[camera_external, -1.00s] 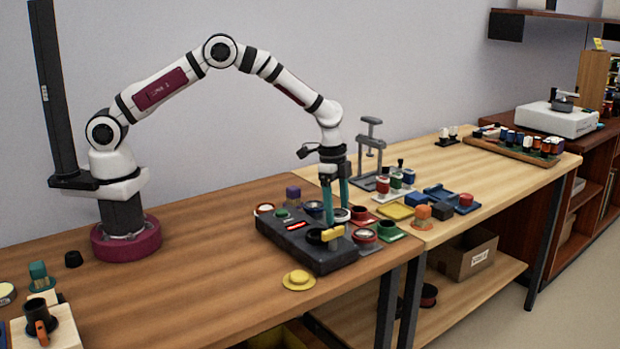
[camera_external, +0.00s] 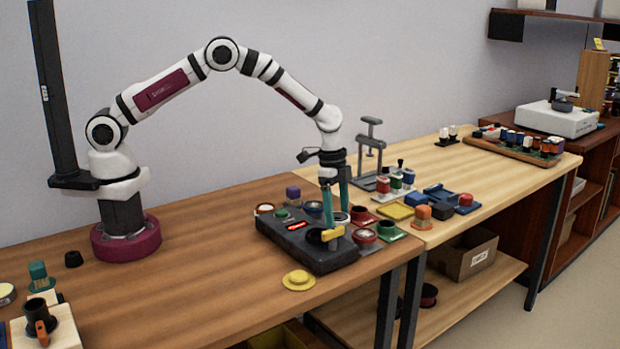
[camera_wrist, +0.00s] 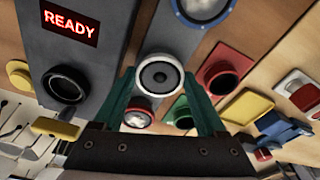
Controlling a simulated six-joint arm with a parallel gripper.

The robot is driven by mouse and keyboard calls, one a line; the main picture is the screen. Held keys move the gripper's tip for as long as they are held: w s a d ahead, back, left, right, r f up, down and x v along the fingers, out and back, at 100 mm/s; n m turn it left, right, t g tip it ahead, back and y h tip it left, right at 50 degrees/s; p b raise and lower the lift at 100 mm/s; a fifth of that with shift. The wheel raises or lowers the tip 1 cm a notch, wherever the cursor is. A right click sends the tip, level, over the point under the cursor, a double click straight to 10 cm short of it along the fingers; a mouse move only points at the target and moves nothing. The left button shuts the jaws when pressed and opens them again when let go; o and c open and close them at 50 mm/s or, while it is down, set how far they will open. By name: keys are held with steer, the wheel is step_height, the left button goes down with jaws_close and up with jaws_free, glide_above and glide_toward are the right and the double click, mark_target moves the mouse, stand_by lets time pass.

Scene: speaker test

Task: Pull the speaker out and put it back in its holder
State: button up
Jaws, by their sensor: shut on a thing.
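The speaker (camera_wrist: 160,77), with a white rim and a grey cone, sits between the two teal fingers of my gripper (camera_wrist: 160,75) in the wrist view. My gripper is shut on its rim. In the external view my gripper (camera_external: 338,219) points down beside the right edge of the dark tester box (camera_external: 300,245). The speaker (camera_external: 341,216) shows there as a small pale disc by the fingers. What is directly under it is hidden, so I cannot tell whether it is seated or raised. The tester's round black socket (camera_wrist: 66,84) looks empty, and its red display (camera_wrist: 70,26) reads READY.
A yellow lever (camera_external: 332,233) stands at the tester's socket. A red holder with a dark socket (camera_wrist: 224,74), a blue-rimmed speaker (camera_wrist: 202,8) and a green holder (camera_wrist: 182,112) are close around my fingers. A yellow disc (camera_external: 298,280) lies in front.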

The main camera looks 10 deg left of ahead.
steer(key=shift+f, duration=0.2)
steer(key=o, duration=1.2)
steer(key=shift+r, duration=3.8)
